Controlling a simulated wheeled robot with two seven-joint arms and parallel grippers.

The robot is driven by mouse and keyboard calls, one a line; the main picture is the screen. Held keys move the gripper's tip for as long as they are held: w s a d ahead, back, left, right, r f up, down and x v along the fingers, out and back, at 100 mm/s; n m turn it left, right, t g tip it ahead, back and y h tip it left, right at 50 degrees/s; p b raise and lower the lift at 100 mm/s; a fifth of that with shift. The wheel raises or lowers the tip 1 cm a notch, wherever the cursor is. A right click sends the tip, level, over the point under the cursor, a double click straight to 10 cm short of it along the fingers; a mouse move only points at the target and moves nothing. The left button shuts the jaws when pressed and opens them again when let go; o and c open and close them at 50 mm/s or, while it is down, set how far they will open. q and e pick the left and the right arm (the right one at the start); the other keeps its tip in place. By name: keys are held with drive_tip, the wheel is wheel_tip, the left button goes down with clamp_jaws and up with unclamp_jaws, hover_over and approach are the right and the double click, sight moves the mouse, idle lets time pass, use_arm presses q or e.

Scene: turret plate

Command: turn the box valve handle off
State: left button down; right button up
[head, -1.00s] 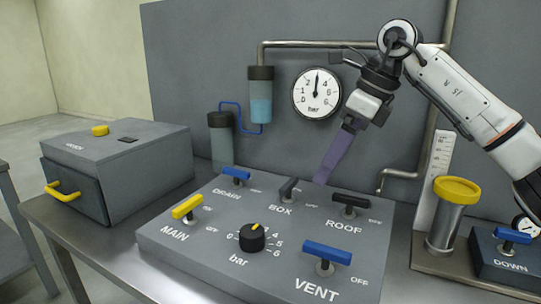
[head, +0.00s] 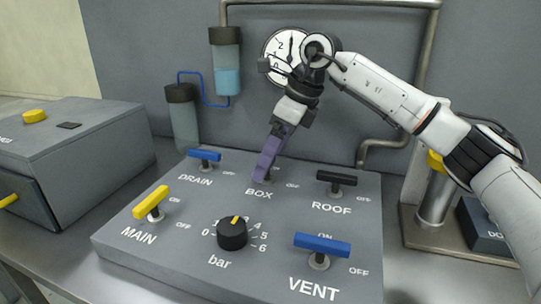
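The control panel (head: 165,255) holds the box valve, behind the BOX label. Its dark handle is almost wholly hidden by the purple fingers of my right gripper (head: 265,170), whose arm comes in from the right. The fingers point down and their tips are at the handle. They overlap in this view, so I cannot tell whether they are open, shut or gripping the handle. My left gripper is not in view.
Around the box valve stand the blue drain handle (head: 204,155), black roof handle (head: 337,178), yellow main handle (head: 150,202), blue vent handle (head: 322,245) and a black bar knob (head: 232,234). A pressure gauge (head: 272,47) is on the wall behind my arm.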

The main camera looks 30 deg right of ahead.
drive_tip(key=shift+w+f, duration=0.1)
drive_tip(key=shift+f, duration=0.05)
drive_tip(key=c, duration=1.1)
drive_tip(key=shift+o, duration=0.2)
drive_tip(key=shift+a+m, duration=0.1)
drive_tip(key=shift+m, duration=0.3)
drive_tip(key=m+t+h, duration=0.1)
drive_tip(key=m, duration=0.2)
drive_tip(key=shift+a+m, duration=0.15)
drive_tip(key=shift+m, duration=0.15)
drive_tip(key=m+h, duration=0.1)
drive_tip(key=m, duration=0.1)
drive_tip(key=m+h, duration=0.1)
drive_tip(key=m, duration=0.1)
drive_tip(key=shift+a+m, duration=0.2)
drive_tip(key=shift+m, duration=0.1)
drive_tip(key=m+h, duration=0.1)
drive_tip(key=m, duration=0.1)
drive_tip(key=m+h, duration=0.1)
drive_tip(key=m, duration=0.2)
drive_tip(key=shift+a, duration=0.2)
drive_tip(key=shift+m+g+h, duration=0.7)
drive_tip(key=shift+m, duration=1.3)
